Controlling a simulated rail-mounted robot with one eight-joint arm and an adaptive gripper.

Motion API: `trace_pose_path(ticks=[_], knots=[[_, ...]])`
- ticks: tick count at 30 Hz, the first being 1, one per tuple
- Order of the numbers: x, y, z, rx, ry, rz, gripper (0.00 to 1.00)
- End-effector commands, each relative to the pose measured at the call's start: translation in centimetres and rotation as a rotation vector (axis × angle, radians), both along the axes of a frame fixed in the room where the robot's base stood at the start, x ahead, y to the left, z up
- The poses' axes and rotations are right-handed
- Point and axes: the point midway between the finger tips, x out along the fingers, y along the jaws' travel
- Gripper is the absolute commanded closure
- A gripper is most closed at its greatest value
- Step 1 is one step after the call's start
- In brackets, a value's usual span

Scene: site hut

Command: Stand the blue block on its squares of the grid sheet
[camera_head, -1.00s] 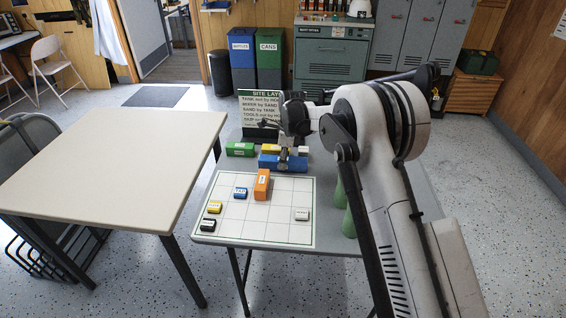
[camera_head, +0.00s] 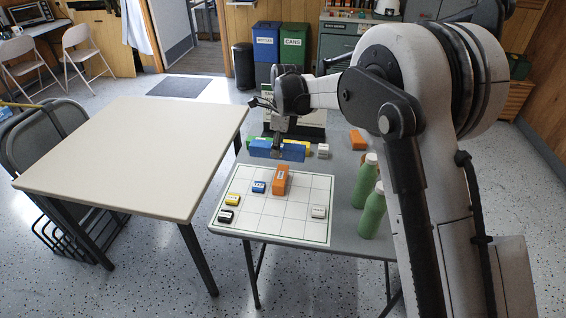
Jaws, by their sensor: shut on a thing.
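The long blue block (camera_head: 262,149) is in my gripper (camera_head: 280,151), which is shut on it from above. The block lies lengthwise and appears raised a little, behind the far edge of the grid sheet (camera_head: 266,228). The white grid sheet lies on the grey table. On it are an orange block (camera_head: 280,181), a small blue labelled block (camera_head: 258,187), a yellow block (camera_head: 232,200), a black block (camera_head: 226,216) and a white block (camera_head: 318,212). My gripper and the blue block partly hide the fingertips and the blocks behind.
Behind the blue block, a green and a yellow block (camera_head: 306,144) show partly, beside a white block (camera_head: 323,150). An orange block (camera_head: 357,140) and two green bottles (camera_head: 372,211) stand right of the sheet. The layout sign is mostly hidden. The cream table (camera_head: 135,155) is clear.

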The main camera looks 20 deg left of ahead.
Motion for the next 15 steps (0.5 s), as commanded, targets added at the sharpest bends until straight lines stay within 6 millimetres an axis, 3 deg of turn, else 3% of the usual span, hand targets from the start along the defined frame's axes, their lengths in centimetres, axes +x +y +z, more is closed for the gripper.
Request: trace_pose_path(ticks=[5,15], knots=[[-4.1,1.4,0.5,0.0,0.0,0.005,1.0],[-18.6,2.7,0.9,-0.001,-0.001,0.005,1.0]])
